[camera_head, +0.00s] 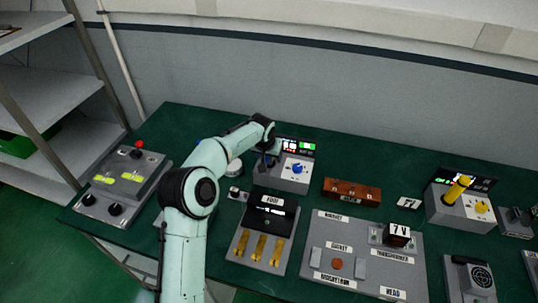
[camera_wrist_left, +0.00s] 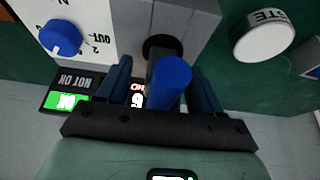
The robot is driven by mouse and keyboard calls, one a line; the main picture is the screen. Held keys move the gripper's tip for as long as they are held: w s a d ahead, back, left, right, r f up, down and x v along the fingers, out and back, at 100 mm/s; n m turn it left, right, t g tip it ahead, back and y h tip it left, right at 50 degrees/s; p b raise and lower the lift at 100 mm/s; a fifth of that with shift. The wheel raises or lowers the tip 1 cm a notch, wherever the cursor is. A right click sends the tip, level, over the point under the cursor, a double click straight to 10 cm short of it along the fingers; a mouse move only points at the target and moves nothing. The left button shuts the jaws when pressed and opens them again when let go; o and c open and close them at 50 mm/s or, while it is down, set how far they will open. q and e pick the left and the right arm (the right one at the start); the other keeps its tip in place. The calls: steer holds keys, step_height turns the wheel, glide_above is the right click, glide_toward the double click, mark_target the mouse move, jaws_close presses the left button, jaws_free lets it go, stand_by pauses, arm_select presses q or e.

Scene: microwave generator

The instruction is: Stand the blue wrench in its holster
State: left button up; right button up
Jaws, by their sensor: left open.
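The blue wrench (camera_wrist_left: 170,82) shows in the left wrist view as a blue round grip on a dark shaft. The shaft lines up with a dark round opening (camera_wrist_left: 158,46) in a grey box; I cannot tell how deep it sits, or whether this opening is the holster. My left gripper (camera_wrist_left: 160,66) is open, with one finger on each side of the wrench and gaps visible. In the head view this gripper (camera_head: 267,156) is at the left side of the grey device (camera_head: 290,180), and the wrench is mostly hidden there. My right gripper is not in view.
The device has a blue knob (camera_head: 298,168) and a lit screen (camera_head: 296,146) behind it. A similar device with a yellow handle (camera_head: 458,188) stands at right. The fuse box (camera_head: 270,212) and a brown block (camera_head: 351,190) are nearby. A white round canister (camera_wrist_left: 264,38) is close.

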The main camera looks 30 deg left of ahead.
arm_select(q)
steer(key=v, duration=1.3)
steer(key=shift+s+r, duration=0.1)
steer(key=shift+r, duration=0.05)
